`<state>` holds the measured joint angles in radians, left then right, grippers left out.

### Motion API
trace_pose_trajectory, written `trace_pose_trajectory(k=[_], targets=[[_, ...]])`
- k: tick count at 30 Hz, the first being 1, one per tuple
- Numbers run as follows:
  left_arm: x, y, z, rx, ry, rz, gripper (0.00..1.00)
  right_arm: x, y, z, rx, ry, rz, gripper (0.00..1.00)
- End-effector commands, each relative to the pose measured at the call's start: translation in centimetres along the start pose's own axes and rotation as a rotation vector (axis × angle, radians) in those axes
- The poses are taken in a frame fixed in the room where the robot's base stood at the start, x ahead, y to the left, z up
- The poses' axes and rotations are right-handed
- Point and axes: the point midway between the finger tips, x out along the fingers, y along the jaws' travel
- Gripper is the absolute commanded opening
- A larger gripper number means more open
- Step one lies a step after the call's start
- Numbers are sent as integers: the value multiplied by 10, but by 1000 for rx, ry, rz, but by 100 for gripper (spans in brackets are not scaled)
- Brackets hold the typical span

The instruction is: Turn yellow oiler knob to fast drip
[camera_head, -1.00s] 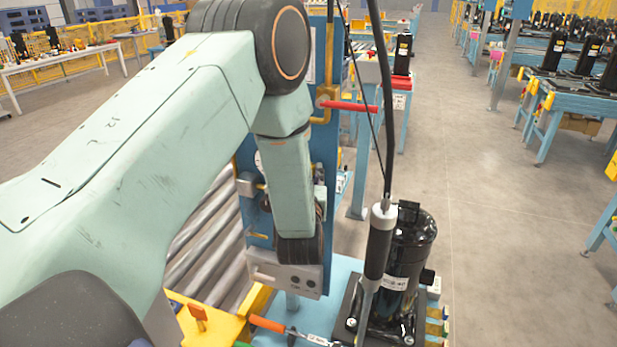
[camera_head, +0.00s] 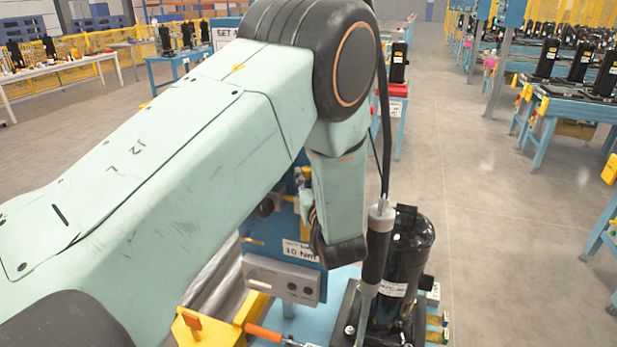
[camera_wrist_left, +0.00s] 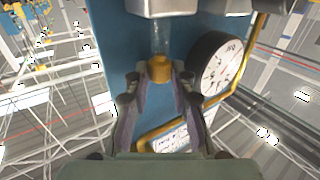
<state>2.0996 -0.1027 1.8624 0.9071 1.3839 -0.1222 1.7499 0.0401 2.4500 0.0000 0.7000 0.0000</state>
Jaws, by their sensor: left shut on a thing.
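The yellow oiler knob (camera_wrist_left: 160,68) shows in the left wrist view, below a clear glass tube (camera_wrist_left: 160,38) and a metal block (camera_wrist_left: 165,6). My left gripper (camera_wrist_left: 159,77) is shut on the knob, one finger on each side. The knob's far side is hidden, and I see no mark of its setting. In the head view my left arm's forearm and wrist hide most of the blue panel (camera_head: 300,222), and a small yellow part (camera_head: 304,174) shows at the wrist's left edge. My right gripper is not in view.
A round dial gauge (camera_wrist_left: 216,66) sits beside the knob, with a yellow pipe (camera_wrist_left: 245,75) curving around it. A hanging black tool (camera_head: 376,255) and a black compressor (camera_head: 405,255) stand right of my wrist. The aisle floor (camera_head: 470,180) farther right is clear.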

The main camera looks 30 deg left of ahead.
Motion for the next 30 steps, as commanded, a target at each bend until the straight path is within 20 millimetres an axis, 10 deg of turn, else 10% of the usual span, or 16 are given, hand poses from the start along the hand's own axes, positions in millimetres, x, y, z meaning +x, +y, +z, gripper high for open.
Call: trace_pose_trajectory(k=[30], targets=[[2, -7, -1, 4, -10, 228, 33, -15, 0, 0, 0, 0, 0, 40]])
